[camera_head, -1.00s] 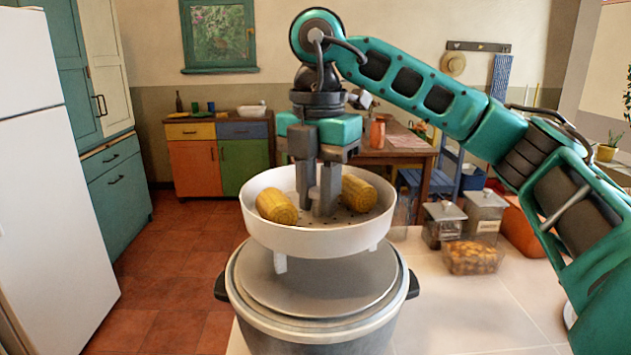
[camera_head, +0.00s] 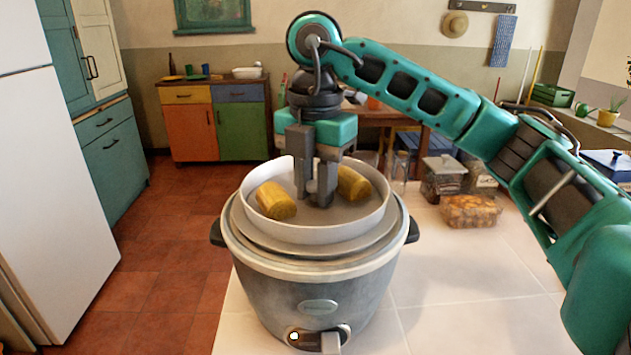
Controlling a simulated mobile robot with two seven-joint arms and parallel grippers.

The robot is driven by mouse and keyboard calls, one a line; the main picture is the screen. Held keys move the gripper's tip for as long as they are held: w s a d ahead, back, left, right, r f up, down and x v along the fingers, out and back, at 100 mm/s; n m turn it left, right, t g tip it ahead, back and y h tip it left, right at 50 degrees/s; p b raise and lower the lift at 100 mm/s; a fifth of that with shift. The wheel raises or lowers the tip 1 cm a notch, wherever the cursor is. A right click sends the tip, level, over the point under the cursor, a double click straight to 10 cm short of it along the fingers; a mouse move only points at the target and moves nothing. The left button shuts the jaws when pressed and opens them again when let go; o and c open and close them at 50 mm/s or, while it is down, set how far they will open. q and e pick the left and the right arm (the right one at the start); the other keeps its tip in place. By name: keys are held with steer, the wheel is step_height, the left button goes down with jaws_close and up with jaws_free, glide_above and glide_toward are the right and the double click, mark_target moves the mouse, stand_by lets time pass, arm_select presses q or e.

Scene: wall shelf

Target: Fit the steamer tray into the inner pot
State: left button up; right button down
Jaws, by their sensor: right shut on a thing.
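The steamer tray (camera_head: 320,228) is a white round tray with two yellow corn pieces (camera_head: 276,200) (camera_head: 353,184) lying in it. My right gripper (camera_head: 318,198) points down into its middle and is shut on it; the gripped part is mostly hidden between the fingers. The tray is roughly level over the mouth of the grey cooker (camera_head: 315,290), its wall standing above the cooker's rim. The inner pot (camera_head: 300,246) shows only as a pale metal band around the tray; its inside is hidden. I cannot tell whether the tray's feet touch it. My left gripper is not in view.
The cooker stands on a pale tiled counter (camera_head: 460,290). To the right are a clear box of orange-brown food (camera_head: 470,211) and lidded jars (camera_head: 444,178). The counter's front right is clear. A white fridge (camera_head: 55,200) stands at the left.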

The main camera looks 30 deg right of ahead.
mark_target(315, 205)
steer(key=shift+f+b, duration=1.45)
steer(key=shift+f, duration=0.85)
steer(key=shift+f, duration=0.5)
stand_by(0.8)
steer(key=c, duration=0.8)
jaws_free()
steer(key=shift+c, duration=0.2)
